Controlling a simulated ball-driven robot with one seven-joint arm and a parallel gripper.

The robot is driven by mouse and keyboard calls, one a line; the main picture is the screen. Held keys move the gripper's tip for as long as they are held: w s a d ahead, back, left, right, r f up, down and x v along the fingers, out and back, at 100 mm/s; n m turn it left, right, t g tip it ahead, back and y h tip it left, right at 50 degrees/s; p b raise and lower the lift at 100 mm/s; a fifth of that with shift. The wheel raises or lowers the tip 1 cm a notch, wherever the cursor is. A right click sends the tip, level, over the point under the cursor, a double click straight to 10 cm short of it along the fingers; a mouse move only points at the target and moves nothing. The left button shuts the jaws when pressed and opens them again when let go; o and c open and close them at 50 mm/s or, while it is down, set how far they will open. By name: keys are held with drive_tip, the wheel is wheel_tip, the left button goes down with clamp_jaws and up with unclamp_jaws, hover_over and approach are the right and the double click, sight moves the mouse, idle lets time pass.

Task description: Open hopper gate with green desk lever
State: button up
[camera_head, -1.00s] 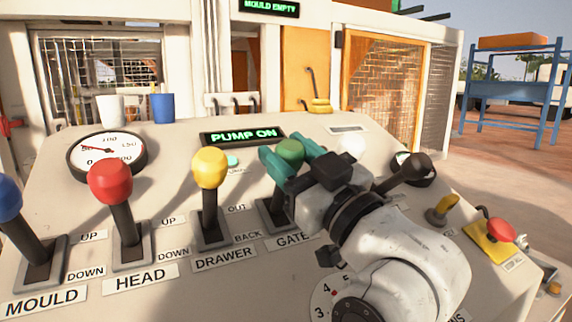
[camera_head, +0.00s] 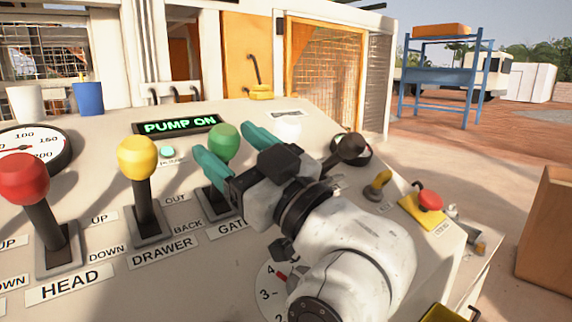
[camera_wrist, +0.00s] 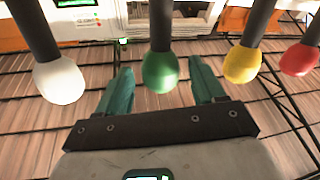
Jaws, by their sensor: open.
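The green gate lever (camera_head: 224,142) stands on the desk above the GATE label (camera_head: 229,229). Its green knob also shows in the wrist view (camera_wrist: 160,73). My gripper (camera_head: 236,152) is open, with one teal finger on each side of the green knob. In the wrist view the knob sits between and just beyond the two teal fingers (camera_wrist: 160,88), with gaps on both sides, and I see no contact. The lower shaft of the lever is partly hidden behind my gripper in the head view.
The yellow DRAWER lever (camera_head: 137,158) and red HEAD lever (camera_head: 24,180) stand to the left. A white knob (camera_head: 288,128) and a black-knobbed lever (camera_head: 350,149) are close on the right. A PUMP ON display (camera_head: 181,124) is behind. A red button (camera_head: 429,201) sits on the desk's right side.

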drive_tip(key=s+d+b, duration=0.8)
drive_tip(key=d+b, duration=0.1)
drive_tip(key=b, duration=0.1)
drive_tip(key=shift+s+f, duration=0.2)
drive_tip(key=shift+s, duration=0.2)
idle(0.4)
